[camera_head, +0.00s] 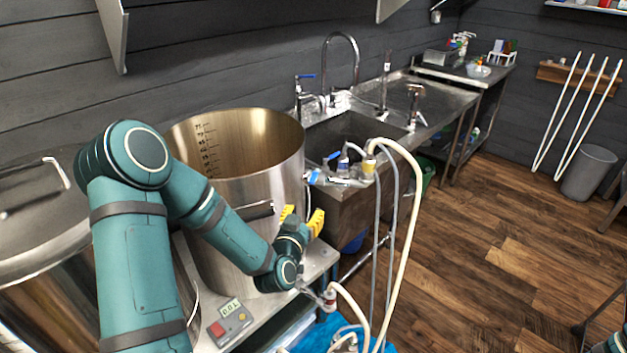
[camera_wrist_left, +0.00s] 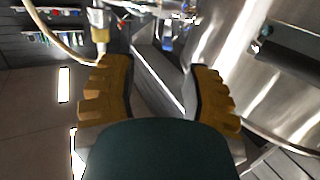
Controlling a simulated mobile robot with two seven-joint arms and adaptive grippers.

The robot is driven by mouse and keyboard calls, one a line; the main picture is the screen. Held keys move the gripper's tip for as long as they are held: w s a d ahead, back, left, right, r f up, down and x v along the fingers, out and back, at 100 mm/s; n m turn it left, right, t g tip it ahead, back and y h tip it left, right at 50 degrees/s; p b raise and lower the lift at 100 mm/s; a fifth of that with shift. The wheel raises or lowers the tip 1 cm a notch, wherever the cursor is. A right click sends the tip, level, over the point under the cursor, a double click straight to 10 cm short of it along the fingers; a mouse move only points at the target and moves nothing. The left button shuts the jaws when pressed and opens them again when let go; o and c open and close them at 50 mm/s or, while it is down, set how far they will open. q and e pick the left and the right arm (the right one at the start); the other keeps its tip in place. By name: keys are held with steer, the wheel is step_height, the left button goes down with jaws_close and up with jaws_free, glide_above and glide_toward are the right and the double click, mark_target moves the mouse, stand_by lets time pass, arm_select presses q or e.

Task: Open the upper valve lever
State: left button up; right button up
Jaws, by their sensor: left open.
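The upper valve (camera_head: 340,180) sticks out from the upper right side of the tall steel kettle (camera_head: 236,185). Its lever appears to be the small blue handle (camera_head: 312,177) close to the kettle wall. My left gripper (camera_head: 302,215) is below the lever beside the kettle, with its yellow fingers apart and nothing between them. In the left wrist view the open gripper (camera_wrist_left: 160,66) points toward the valve fittings (camera_wrist_left: 165,14) at the top edge, where the lever is not clear. My right gripper is out of view.
A pale hose (camera_head: 408,220) and thinner grey tubes hang from the valve. A sink (camera_head: 350,130) with taps stands behind. The wooden floor (camera_head: 490,240) to the right is mostly clear.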

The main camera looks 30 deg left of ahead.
mark_target(311, 183)
arm_select(q)
steer(key=shift+y, duration=0.4)
steer(key=x, duration=0.4)
steer(key=r+x, duration=0.1)
steer(key=x, duration=0.4)
steer(key=a+r+x, duration=0.1)
steer(key=x, duration=0.4)
steer(key=shift+c, duration=0.4)
steer(key=shift+s, duration=0.1)
jaws_close()
